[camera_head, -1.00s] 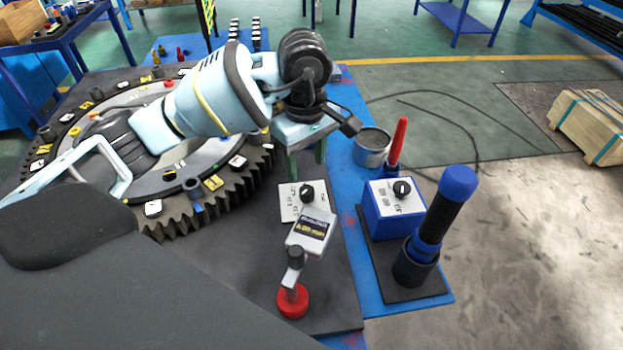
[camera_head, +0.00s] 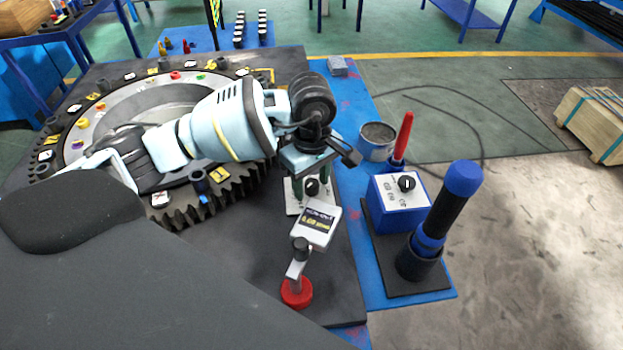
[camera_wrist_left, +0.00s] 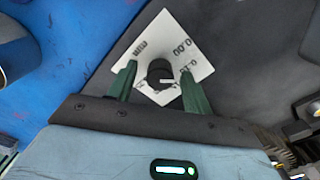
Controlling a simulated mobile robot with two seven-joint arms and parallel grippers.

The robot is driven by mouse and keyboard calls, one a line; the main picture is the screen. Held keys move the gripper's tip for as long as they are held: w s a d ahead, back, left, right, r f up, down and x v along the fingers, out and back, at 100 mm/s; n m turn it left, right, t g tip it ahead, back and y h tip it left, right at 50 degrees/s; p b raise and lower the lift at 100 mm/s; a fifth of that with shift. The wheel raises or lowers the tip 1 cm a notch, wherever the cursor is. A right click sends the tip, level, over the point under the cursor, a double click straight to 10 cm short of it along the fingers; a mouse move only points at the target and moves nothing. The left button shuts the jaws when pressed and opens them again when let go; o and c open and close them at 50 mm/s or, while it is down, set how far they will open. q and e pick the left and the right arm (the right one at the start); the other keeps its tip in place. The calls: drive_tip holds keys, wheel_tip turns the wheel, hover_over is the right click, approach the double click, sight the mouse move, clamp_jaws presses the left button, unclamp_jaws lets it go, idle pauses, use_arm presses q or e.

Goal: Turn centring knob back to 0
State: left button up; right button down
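A black knob (camera_wrist_left: 160,73) with a white pointer mark sits on a white plate (camera_wrist_left: 181,39) printed with "mm" and "0.00". In the head view this knob (camera_head: 312,187) is on the dark mat, partly hidden by my left gripper. My left gripper (camera_wrist_left: 160,88) is open, with one green finger on each side of the knob. I cannot tell whether the fingers touch it. In the head view the left gripper (camera_head: 311,186) points down over the plate. A second black knob (camera_head: 406,183) is on a blue box (camera_head: 387,212) to the right. My right gripper is out of view.
A silver device on a red round base (camera_head: 296,292) stands just in front of the plate. A blue-and-black handle (camera_head: 450,205) stands in a holder at right. A tin (camera_head: 376,138) and red-handled tool (camera_head: 402,138) stand behind the box. A large toothed ring (camera_head: 237,187) lies left.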

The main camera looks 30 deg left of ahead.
use_arm(q)
drive_tip(key=c, duration=0.9)
drive_tip(key=shift+c, duration=0.2)
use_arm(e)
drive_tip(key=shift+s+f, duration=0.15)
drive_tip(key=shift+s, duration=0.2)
use_arm(q)
drive_tip(key=shift+r+n, duration=0.1)
drive_tip(key=shift+n, duration=0.2)
drive_tip(key=n+p, duration=0.1)
drive_tip(key=n, duration=0.4)
drive_tip(key=shift+r+p, duration=0.1)
drive_tip(key=shift+p, duration=0.3)
drive_tip(key=shift+n+p, duration=0.5)
drive_tip(key=shift+n, duration=1)
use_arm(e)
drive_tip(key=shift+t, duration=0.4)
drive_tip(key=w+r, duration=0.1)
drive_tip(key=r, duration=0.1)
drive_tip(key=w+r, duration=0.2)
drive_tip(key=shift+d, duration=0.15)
use_arm(q)
drive_tip(key=shift+n, duration=0.3)
